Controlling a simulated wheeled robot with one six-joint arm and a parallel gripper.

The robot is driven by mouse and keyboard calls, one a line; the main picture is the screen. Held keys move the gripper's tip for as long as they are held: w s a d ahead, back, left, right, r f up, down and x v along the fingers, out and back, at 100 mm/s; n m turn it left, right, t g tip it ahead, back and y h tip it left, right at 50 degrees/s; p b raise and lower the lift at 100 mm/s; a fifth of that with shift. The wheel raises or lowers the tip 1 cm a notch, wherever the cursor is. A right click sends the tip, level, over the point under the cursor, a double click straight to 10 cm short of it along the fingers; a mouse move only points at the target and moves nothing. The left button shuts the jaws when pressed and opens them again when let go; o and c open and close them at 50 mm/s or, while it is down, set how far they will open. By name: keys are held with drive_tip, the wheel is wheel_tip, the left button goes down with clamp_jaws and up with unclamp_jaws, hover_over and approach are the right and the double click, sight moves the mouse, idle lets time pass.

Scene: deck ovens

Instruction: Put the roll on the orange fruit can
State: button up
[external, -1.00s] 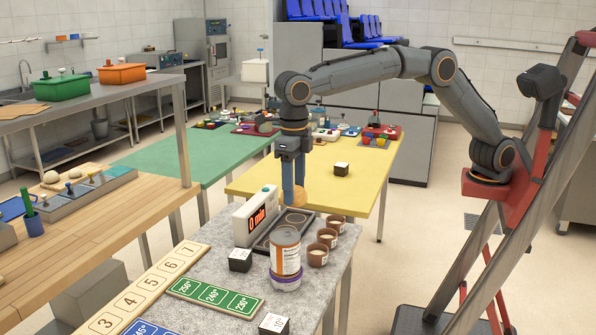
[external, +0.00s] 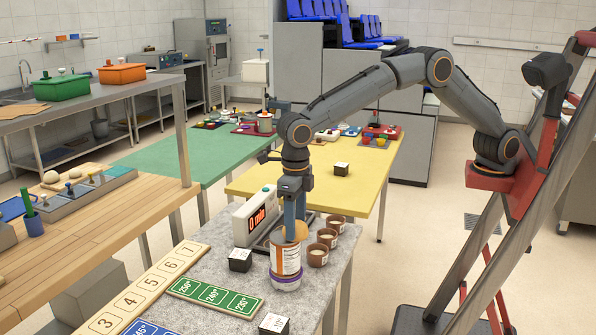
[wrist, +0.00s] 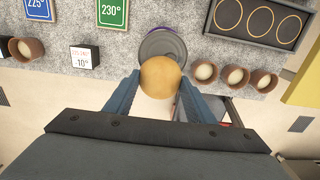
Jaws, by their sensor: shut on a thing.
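The roll (wrist: 160,76) is round and golden brown. My gripper (wrist: 160,88) is shut on it, with one blue-grey finger on each side. In the external view my gripper (external: 296,232) points down at the top of the orange fruit can (external: 286,262), which stands upright with a purple band at its foot. The roll overlaps the can's upper edge there; I cannot tell whether they touch. In the wrist view a grey round surface with a purple edge (wrist: 163,43) shows past the roll, which hides part of it.
Small brown cups (external: 318,254) stand close to the can's right. A timer (external: 256,217) and a dark tray (wrist: 260,20) are behind it. A black-and-white block (external: 240,260) and a green temperature board (external: 215,297) lie to the left on the grey counter.

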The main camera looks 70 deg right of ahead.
drive_tip(key=shift+f, duration=0.1)
drive_tip(key=o, duration=1)
wheel_tip(320, 180, up, 12)
drive_tip(key=b, duration=0.3)
drive_tip(key=shift+b, duration=0.4)
